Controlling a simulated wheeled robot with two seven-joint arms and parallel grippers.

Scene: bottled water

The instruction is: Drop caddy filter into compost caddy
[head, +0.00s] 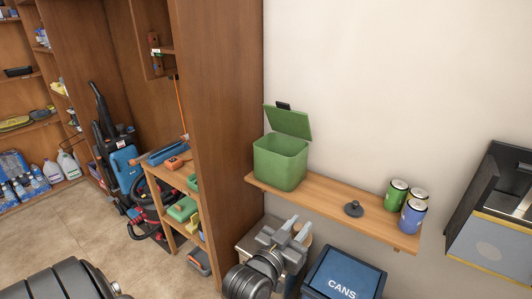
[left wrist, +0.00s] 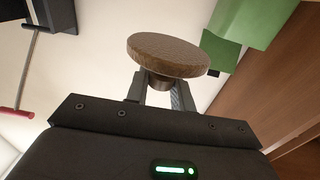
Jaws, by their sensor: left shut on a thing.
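The green compost caddy (head: 280,165) stands on a wooden wall shelf with its lid (head: 289,122) tilted up. In the left wrist view, the caddy (left wrist: 260,18) and its lid (left wrist: 220,50) are at the upper right. My left gripper (head: 293,227) is below the shelf's front edge, lower than the caddy. It is shut on the stem of a round brown disc, which looks like the caddy filter (left wrist: 168,54). In the head view the disc (head: 306,235) is partly hidden behind the fingers. The caddy's inside is not visible. My right gripper is not in view.
The shelf (head: 325,198) also holds a dark grey knobbed disc (head: 353,209) and three cans (head: 412,212). A blue bin marked CANS (head: 343,274) stands below. A tall wooden panel (head: 222,120) rises left of the caddy. A dark box (head: 495,210) is at the right.

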